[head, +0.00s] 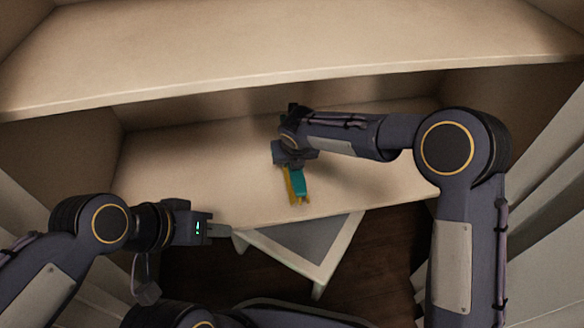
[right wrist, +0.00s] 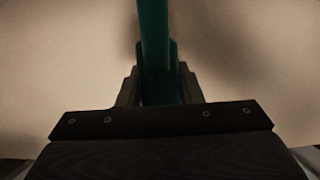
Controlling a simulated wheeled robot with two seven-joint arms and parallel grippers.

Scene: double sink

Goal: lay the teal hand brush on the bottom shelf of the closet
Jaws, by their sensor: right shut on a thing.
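The teal hand brush (head: 299,184) shows in the head view below my right gripper (head: 293,163), with a yellow part along its left side. My right gripper is shut on the brush, over the bottom shelf (head: 200,175) of the closet. In the right wrist view the teal handle (right wrist: 154,40) runs up from between the fingers (right wrist: 158,90). I cannot tell whether the brush touches the shelf. My left gripper (head: 220,230) is at the lower left, in front of the shelf edge. It is seen side-on, so its opening cannot be judged.
An upper shelf (head: 280,45) spans the closet above the bottom shelf. A small white-framed table with a grey top (head: 305,243) stands in front of the shelf, on the dark wooden floor (head: 375,255). The bottom shelf looks bare to the left of the brush.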

